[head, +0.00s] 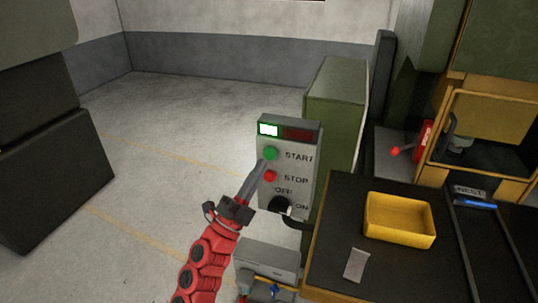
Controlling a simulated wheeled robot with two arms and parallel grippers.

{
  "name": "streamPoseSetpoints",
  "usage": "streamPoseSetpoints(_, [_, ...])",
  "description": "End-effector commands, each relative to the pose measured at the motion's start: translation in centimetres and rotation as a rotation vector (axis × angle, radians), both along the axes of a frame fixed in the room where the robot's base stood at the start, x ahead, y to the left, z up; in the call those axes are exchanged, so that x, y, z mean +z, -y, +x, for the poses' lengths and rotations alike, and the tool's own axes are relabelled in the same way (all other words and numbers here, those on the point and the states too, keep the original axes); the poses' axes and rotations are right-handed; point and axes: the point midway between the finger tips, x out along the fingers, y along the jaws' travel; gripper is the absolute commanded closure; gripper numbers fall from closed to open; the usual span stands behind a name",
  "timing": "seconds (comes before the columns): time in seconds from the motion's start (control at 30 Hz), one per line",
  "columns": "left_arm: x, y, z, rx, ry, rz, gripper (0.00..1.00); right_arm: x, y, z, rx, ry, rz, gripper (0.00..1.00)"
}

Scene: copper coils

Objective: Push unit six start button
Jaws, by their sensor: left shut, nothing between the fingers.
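A grey control box (303,166) on the side of a green cabinet carries a green START button (270,153), a red STOP button (270,176) and a black OFF/ON knob (279,206). A lamp at its top left (268,130) glows bright whitish green; the red lamp (298,134) beside it is dark. My left gripper (263,163), on a red arm from below, is shut and empty. Its tips are close to the START button, at its lower left; I cannot tell whether they touch it. The right gripper is not in view.
A dark workbench (343,216) at the right holds a yellow tray (399,219), a small grey plate (355,264) and a blue item (474,203). A green and yellow machine (480,130) stands behind. The floor (170,130) at left is free.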

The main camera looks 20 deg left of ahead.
Motion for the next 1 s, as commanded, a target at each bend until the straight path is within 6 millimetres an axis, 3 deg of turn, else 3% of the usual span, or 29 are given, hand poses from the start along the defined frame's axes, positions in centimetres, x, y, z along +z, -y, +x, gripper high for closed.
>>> streamPoseSetpoints(0.4, [0.0,-0.1,-3.7,0.0,0.0,0.0,1.0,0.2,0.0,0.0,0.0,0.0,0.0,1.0])
streamPoseSetpoints(1.0, [-0.3,0.1,-3.8,-0.013,-0.004,-0.005,1.0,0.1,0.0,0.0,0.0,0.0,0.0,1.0])
